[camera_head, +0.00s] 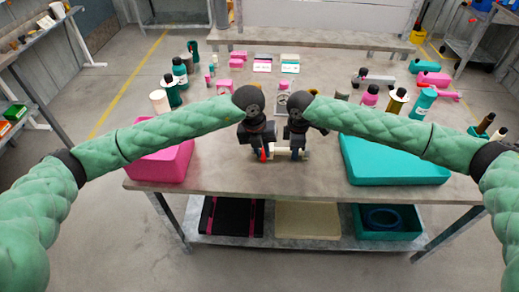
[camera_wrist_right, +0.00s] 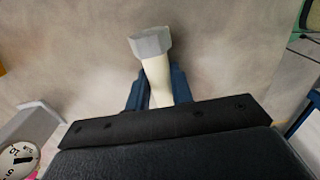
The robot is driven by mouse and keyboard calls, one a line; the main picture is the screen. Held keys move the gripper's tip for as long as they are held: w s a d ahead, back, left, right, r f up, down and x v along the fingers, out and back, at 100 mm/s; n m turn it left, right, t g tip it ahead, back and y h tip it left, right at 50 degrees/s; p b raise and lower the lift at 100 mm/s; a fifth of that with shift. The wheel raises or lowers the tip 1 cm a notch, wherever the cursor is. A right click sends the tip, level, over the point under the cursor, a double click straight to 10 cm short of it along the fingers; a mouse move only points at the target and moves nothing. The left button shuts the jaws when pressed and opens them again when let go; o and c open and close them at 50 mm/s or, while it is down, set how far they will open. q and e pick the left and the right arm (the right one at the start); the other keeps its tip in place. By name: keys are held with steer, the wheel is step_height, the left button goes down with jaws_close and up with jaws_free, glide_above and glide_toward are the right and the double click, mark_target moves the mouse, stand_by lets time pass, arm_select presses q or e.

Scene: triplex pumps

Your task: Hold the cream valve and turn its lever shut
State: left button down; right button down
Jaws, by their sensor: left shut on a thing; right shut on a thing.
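The cream valve (camera_head: 284,151) is held low over the front middle of the workbench, mostly hidden by my grippers. In the right wrist view its cream body (camera_wrist_right: 157,80) with a grey hexagonal end sits between blue fingers. My right gripper (camera_head: 297,152) is shut on the body; it also shows in the right wrist view (camera_wrist_right: 158,92). My left gripper (camera_head: 261,154) is shut close beside it, at the valve's left end. A small red lever (camera_head: 263,155) shows at its fingers. The lever's exact angle cannot be told.
A pink bin (camera_head: 163,165) stands left and a teal tray (camera_head: 390,170) right on the workbench (camera_head: 225,182). Pump parts and bottles line the back. A dial gauge (camera_wrist_right: 18,158) shows at lower left in the right wrist view. Bins sit on the lower shelf.

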arm_select(q)
steer(key=shift+d+n, duration=0.1)
steer(key=shift+n, duration=0.2)
steer(key=c, duration=1.4)
jaws_free()
steer(key=shift+o, duration=0.2)
steer(key=shift+r, duration=0.1)
step_height(320, 180, up, 12)
steer(key=a, duration=0.2)
steer(key=shift+a+f, duration=0.15)
steer(key=shift+f, duration=0.1)
arm_select(e)
steer(key=c, duration=1.1)
jaws_free()
steer(key=shift+c, duration=0.2)
steer(key=shift+r, duration=0.15)
